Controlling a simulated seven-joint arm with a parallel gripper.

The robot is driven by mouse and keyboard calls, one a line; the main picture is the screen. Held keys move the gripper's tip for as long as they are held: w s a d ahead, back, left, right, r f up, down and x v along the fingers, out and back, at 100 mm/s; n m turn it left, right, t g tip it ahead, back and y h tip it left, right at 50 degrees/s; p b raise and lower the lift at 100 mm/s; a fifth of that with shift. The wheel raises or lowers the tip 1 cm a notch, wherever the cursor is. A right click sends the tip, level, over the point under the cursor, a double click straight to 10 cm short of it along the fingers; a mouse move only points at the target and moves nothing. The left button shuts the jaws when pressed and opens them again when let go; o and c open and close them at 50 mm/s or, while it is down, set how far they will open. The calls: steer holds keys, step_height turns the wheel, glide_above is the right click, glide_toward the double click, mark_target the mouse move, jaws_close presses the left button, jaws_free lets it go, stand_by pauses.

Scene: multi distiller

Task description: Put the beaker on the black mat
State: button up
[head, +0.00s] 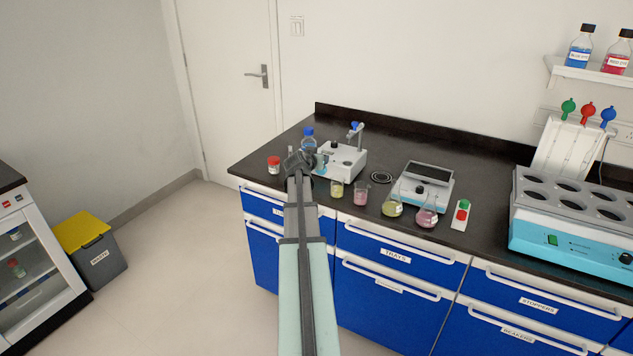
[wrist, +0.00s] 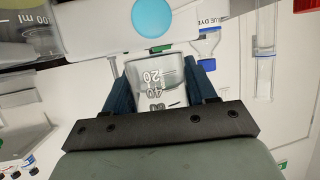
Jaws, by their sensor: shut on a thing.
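In the head view my gripper (head: 308,162) is over the left part of the bench, in front of the white stand device, and my arm hides most of the held beaker. Whether the beaker touches the bench cannot be told. A small round black mat (head: 381,177) with ring marks lies flat on the bench, right of my gripper, between the stand device and the scale. Nothing is visible on it.
The white stand device (head: 345,161), a blue-capped bottle (head: 308,143) and a red-lidded jar (head: 273,165) are near my gripper. A yellow beaker (head: 337,189), a pink beaker (head: 361,196), two flasks and a scale (head: 424,185) stand to the right. Bench behind the mat is clear.

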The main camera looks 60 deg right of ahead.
mark_target(317, 185)
steer(key=shift+f, duration=4)
steer(key=shift+f, duration=0.15)
steer(key=o, duration=1.1)
steer(key=v, duration=1.3)
steer(key=shift+s+a, duration=0.1)
steer(key=shift+a, duration=0.25)
